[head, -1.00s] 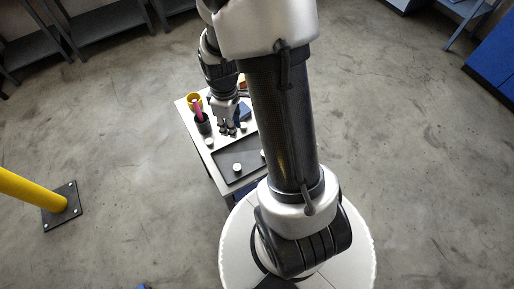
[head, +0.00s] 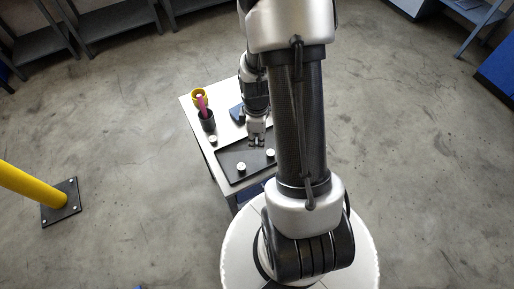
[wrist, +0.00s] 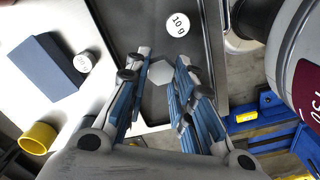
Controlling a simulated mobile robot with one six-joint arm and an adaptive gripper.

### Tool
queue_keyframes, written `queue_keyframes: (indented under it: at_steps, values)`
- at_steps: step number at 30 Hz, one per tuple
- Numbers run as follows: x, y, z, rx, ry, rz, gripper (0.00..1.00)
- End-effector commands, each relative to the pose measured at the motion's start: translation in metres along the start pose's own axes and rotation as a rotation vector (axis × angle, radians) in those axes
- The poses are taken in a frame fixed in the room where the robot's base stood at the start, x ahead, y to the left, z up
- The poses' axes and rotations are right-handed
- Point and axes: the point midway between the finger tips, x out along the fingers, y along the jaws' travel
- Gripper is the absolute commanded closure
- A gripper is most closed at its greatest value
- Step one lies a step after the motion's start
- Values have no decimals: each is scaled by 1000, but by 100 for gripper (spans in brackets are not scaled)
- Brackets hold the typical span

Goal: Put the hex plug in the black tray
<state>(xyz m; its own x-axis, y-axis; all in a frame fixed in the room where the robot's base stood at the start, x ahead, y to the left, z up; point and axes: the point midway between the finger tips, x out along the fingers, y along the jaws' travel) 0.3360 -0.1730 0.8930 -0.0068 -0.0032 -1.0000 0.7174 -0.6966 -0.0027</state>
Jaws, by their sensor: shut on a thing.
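The hex plug (wrist: 161,71) is a small grey six-sided piece seen between my fingertips in the wrist view. My gripper (wrist: 160,80) is shut on it. The black tray (wrist: 140,22) lies below the plug and fingers in the wrist view. In the head view my gripper (head: 257,143) is above the far part of the black tray (head: 230,160); the plug is too small to make out there. The wrist view does not clearly show the height of the plug above the tray floor.
A white "10 g" weight (wrist: 177,24) lies in the tray; the head view shows two white discs, left (head: 241,166) and right (head: 270,153).

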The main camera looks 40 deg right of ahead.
Motion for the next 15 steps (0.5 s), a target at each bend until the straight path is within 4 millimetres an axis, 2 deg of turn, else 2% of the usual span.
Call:
queue_keyframes:
  at_steps: [5,12,15]
  values:
    - [12,0,0,0,0,0,100]
    - [47,0,0,0,-1,-2,100]
    - [51,1,0,0,0,1,100]
